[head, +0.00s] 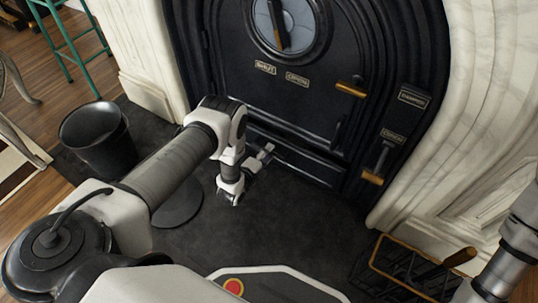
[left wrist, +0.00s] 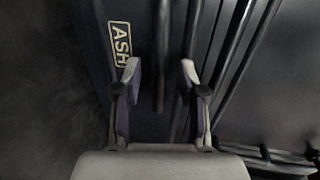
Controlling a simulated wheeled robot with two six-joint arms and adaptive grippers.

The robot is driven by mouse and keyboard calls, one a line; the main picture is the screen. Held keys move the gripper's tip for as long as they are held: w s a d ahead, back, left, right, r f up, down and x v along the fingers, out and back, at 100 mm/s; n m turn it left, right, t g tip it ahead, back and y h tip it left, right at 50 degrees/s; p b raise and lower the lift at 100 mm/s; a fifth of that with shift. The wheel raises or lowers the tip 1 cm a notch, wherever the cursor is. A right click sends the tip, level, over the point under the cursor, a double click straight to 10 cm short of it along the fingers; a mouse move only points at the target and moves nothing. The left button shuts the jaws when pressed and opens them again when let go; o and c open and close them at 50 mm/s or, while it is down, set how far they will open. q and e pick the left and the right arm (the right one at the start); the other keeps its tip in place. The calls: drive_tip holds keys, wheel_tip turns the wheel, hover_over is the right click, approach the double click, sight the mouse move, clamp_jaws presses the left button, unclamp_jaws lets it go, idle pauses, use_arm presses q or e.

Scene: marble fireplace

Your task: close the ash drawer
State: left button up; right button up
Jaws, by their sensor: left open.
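The ash drawer (head: 308,168) is the low dark panel at the foot of the black fireplace front. How far it stands out is hard to tell in the head view. In the left wrist view, a dark panel with an ASH label (left wrist: 121,43) lies left of my fingers, and a dark bar (left wrist: 159,65) runs between them. My left gripper (head: 266,152) is at the left part of the drawer front; its open fingers also show in the left wrist view (left wrist: 160,72). Contact with the bar cannot be made out. My right gripper is out of view.
A black bucket (head: 112,153) stands on the hearth at left, and a dark disc (head: 180,207) lies under my left arm. A wire basket (head: 400,262) is at lower right. Wooden-handled levers (head: 350,89) and (head: 372,178) stick out from the front. The middle hearth is clear.

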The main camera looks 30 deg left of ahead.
sight(275, 144)
use_arm(q)
drive_tip(key=shift+w+f, duration=0.25)
drive_tip(key=shift+w, duration=0.3)
drive_tip(key=shift+w+r, duration=0.1)
drive_tip(key=shift+w, duration=0.05)
clamp_jaws()
drive_tip(key=w+b, duration=0.1)
drive_tip(key=w, duration=0.2)
drive_tip(key=shift+w+d+r, duration=0.1)
drive_tip(key=shift+r, duration=0.05)
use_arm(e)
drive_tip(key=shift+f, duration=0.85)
use_arm(q)
unclamp_jaws()
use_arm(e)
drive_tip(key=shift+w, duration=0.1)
